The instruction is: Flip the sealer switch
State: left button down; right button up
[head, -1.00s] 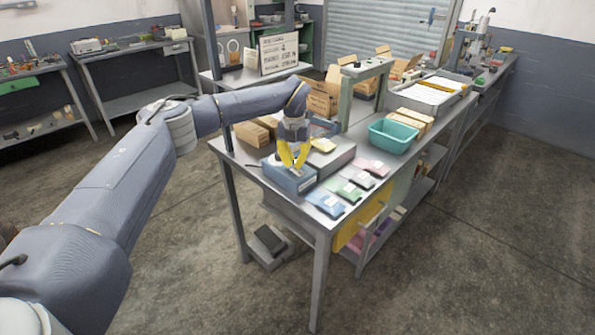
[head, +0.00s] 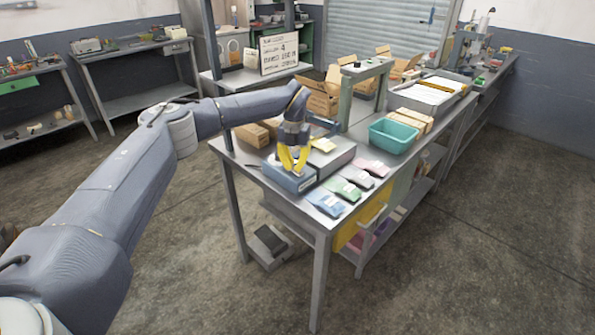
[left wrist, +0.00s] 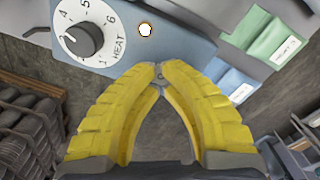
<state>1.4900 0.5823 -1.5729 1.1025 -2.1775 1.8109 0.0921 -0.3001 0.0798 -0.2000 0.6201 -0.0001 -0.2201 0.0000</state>
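The sealer (head: 285,181) is a blue-grey box with a long grey body, near the left front corner of the workbench. In the left wrist view its blue face (left wrist: 192,44) carries a black heat dial (left wrist: 84,39) on a numbered white plate and a small round white part (left wrist: 145,29). My left gripper (head: 297,171) is over the sealer's front, its yellow fingers pointing down. In the left wrist view the fingertips (left wrist: 159,70) meet at the edge of that face, with nothing clearly held. A small grey bit shows at the tips; I cannot tell whether it is the switch or whether they touch it.
Blue, green, dark and pink pouches (head: 347,189) lie along the bench's front edge. A teal bin (head: 393,136) and cardboard boxes (head: 321,97) stand behind. A grey upright frame (head: 346,104) rises beside the sealer. The floor in front of the bench is clear.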

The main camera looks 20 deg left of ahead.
pick_arm(q)
jog(key=shift+f, duration=0.55)
dwell(0.4)
jog(key=shift+r, duration=3.55)
